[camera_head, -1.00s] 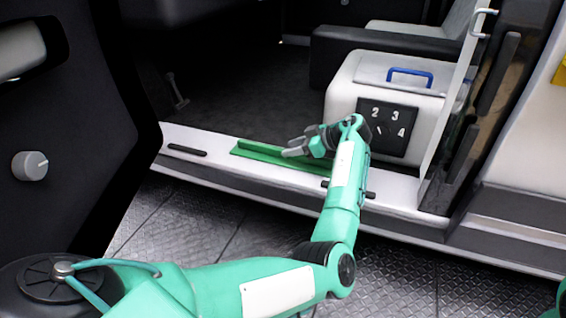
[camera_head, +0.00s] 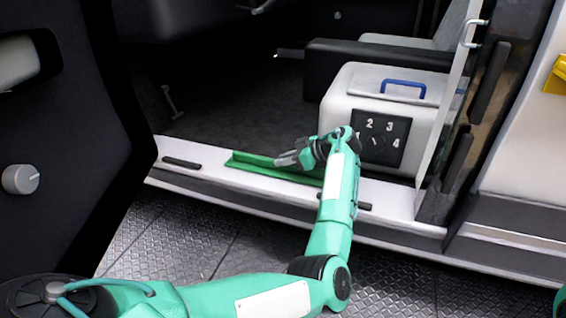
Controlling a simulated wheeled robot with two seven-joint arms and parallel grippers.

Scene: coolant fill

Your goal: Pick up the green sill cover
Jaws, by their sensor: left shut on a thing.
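The green sill cover (camera_head: 252,161) is a long, thin strip along the white door sill (camera_head: 205,158). Its left part shows; its right part is hidden behind my left gripper and forearm. My left gripper (camera_head: 281,161) reaches in over the cover and is shut on it near the middle of the strip. I cannot tell whether the cover is clear of the sill or still touches it. My right gripper is not in view.
A white box with a blue handle (camera_head: 404,84) and a black numbered dial panel (camera_head: 384,138) stands behind the sill to the right. A dark door with a grey knob (camera_head: 20,179) is at the left. The dark vehicle floor (camera_head: 225,105) behind the sill is clear.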

